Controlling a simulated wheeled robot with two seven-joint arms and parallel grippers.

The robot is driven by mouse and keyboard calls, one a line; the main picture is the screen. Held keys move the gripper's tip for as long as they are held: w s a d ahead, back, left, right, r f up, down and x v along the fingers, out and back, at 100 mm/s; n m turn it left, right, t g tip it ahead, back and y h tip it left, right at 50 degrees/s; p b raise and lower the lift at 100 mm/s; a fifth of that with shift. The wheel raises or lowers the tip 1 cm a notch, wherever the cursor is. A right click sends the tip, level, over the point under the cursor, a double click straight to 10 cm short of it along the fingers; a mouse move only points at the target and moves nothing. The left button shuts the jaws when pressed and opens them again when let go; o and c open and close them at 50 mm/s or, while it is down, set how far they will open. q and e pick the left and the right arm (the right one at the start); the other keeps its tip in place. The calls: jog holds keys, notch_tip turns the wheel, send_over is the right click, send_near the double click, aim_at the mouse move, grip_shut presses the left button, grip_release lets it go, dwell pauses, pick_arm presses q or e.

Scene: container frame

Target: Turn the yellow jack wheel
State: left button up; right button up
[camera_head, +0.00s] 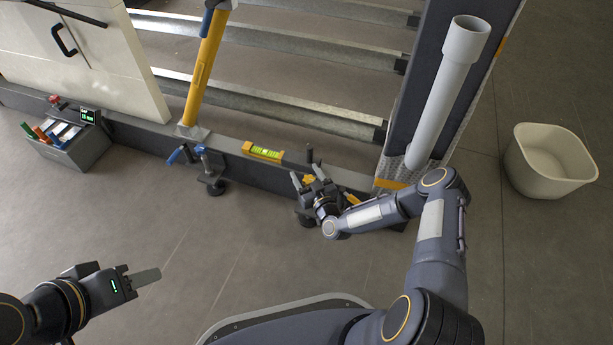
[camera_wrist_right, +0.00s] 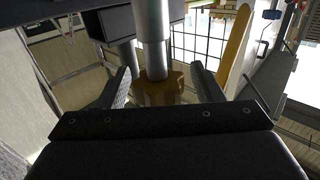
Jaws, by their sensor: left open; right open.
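The yellow jack wheel (camera_wrist_right: 158,92) shows in the right wrist view at the foot of a grey metal post (camera_wrist_right: 152,45). It lies between the two fingers of my right gripper (camera_wrist_right: 163,84), which is open with a finger on either side; I cannot tell whether they touch it. In the head view a bit of the yellow wheel (camera_head: 309,179) shows between the fingertips of my right gripper (camera_head: 307,177), by the frame's lower beam. My wrist hides most of the jack. My left gripper (camera_head: 143,279) is open and empty above the floor at the lower left.
A second jack (camera_head: 210,171) with a blue handle stands further left on the beam (camera_head: 235,160). A green-yellow level (camera_head: 263,152) lies on the beam. A yellow post (camera_head: 201,80) rises behind. A grey tool box (camera_head: 73,146) and a white bin (camera_head: 545,165) stand at the sides.

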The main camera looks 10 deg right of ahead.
jog(key=c, duration=1)
jog(key=shift+o, duration=0.2)
jog(key=shift+r+h, duration=0.1)
jog(key=shift+h, duration=0.2)
